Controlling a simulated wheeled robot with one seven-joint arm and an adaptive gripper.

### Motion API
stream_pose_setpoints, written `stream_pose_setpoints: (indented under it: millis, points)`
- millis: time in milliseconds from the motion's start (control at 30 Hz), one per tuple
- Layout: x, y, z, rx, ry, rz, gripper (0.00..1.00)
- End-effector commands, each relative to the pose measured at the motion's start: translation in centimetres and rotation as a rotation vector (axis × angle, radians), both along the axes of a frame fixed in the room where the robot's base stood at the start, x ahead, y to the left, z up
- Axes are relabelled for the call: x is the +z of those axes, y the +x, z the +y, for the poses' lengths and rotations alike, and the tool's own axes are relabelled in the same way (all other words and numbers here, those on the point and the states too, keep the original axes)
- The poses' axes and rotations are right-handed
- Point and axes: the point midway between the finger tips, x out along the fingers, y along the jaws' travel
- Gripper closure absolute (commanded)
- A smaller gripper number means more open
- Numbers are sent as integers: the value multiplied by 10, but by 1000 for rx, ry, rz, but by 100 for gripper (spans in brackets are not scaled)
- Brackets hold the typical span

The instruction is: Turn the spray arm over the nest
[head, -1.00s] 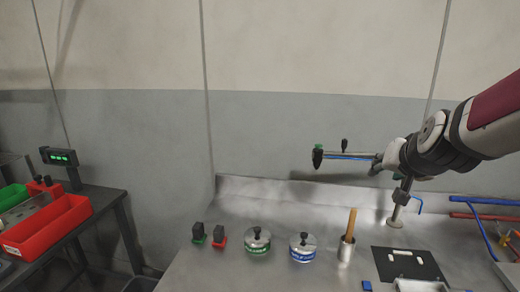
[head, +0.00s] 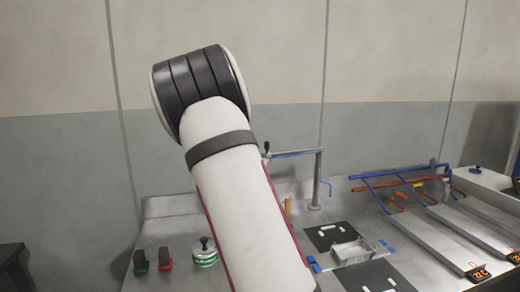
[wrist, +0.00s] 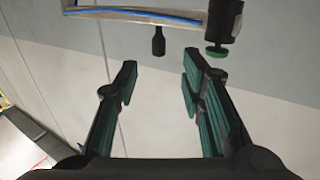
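The spray arm (head: 292,154) is a thin horizontal bar with a blue hose, reaching left from an upright post (head: 318,180) at the back of the steel bench. I cannot tell for sure which fixture is the nest; a metal tray (head: 350,252) sits on the bench.
Black plates (head: 330,236) with white parts lie by the tray. Blue and red pipes (head: 395,178) stand at right above sloped panels (head: 440,235). A green-marked canister (head: 205,253) and two small switches (head: 152,260) are at left. My arm covers part of the bench.

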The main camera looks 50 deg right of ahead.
Motion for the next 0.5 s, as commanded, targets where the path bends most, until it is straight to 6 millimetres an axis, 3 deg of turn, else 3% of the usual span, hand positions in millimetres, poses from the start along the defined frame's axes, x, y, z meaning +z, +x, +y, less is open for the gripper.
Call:
stream_pose_setpoints:
  millis: [300,500]
  points:
    - [0,32,-55,0,-1,1,64]
    - [0,49,-81,1,1,1,64]
